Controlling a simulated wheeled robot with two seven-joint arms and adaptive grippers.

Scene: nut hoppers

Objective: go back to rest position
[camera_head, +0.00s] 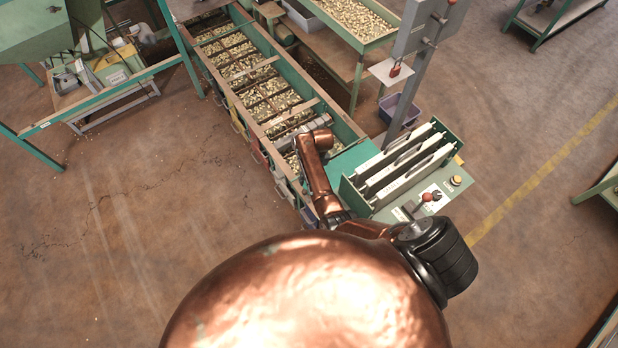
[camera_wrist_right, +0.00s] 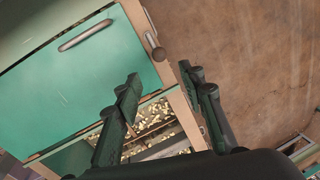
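My right arm, copper coloured, reaches from the bottom right of the head view up to the long nut hopper trough (camera_head: 232,118). My right gripper (camera_head: 283,142) is over the near end of the trough and is hard to make out there. In the right wrist view, my right gripper (camera_wrist_right: 160,74) has its two dark fingers spread apart, with nothing held between them. A green panel with a long metal handle (camera_wrist_right: 85,35) lies to the left of the fingers. Nuts in a compartment (camera_wrist_right: 155,115) show between and beyond the fingers. My left gripper is not in view.
A green rack with white slotted plates (camera_head: 400,165) and a control box with a red-knobbed lever (camera_head: 428,197) stand close right of my arm. A grey post (camera_head: 412,80) rises behind. A green machine frame (camera_head: 110,95) is at left.

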